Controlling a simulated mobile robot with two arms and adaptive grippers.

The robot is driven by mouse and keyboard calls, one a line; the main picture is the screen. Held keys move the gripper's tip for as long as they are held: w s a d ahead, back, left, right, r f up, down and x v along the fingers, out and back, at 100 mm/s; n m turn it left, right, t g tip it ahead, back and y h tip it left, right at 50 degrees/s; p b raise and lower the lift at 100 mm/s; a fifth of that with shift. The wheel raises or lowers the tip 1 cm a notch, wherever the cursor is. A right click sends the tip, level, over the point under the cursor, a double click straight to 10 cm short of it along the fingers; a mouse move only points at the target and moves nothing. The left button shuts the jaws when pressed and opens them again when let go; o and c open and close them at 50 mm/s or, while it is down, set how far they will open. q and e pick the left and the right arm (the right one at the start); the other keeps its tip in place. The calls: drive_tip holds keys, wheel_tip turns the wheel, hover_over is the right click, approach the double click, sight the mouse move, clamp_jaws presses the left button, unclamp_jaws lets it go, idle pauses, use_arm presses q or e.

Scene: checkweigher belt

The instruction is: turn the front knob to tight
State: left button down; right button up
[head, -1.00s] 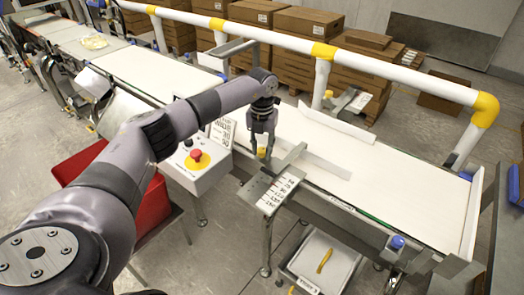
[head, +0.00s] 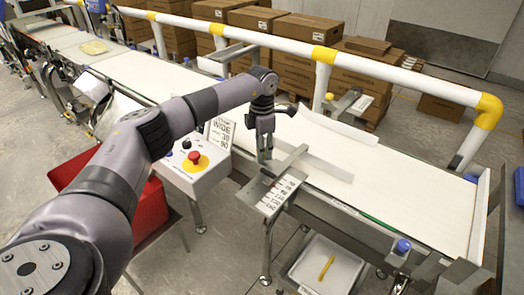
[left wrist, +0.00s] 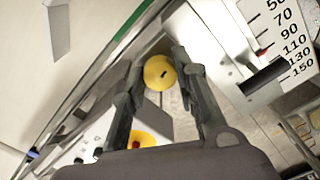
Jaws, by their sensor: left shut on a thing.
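The front knob (left wrist: 158,72) is a round yellow knob with a small dark mark on its face. In the left wrist view it sits between the two fingers of my left gripper (left wrist: 156,85), which is shut on it. In the head view my left gripper (head: 265,152) points down at the near edge of the belt, beside the scale plate, and its fingers hide the knob. The white scale plate (head: 279,196) carries black numbers; in the left wrist view a red marker (left wrist: 262,53) shows near 90 and 110. My right gripper is not in view.
A grey guide rail (head: 325,167) lies along the white belt (head: 400,185). A control box with a red button (head: 194,157) and a printed card (head: 221,134) stand left of the gripper. A white tray (head: 326,263) with a yellow item is below. A blue knob (head: 402,247) is at right.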

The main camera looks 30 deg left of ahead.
use_arm(q)
drive_tip(key=shift+w+r+m, duration=0.15)
drive_tip(key=shift+m, duration=1.05)
drive_tip(key=c, duration=1.2)
unclamp_jaws()
drive_tip(key=shift+c, duration=0.2)
wheel_tip(320, 180, up, 12)
drive_tip(key=shift+f, duration=0.2)
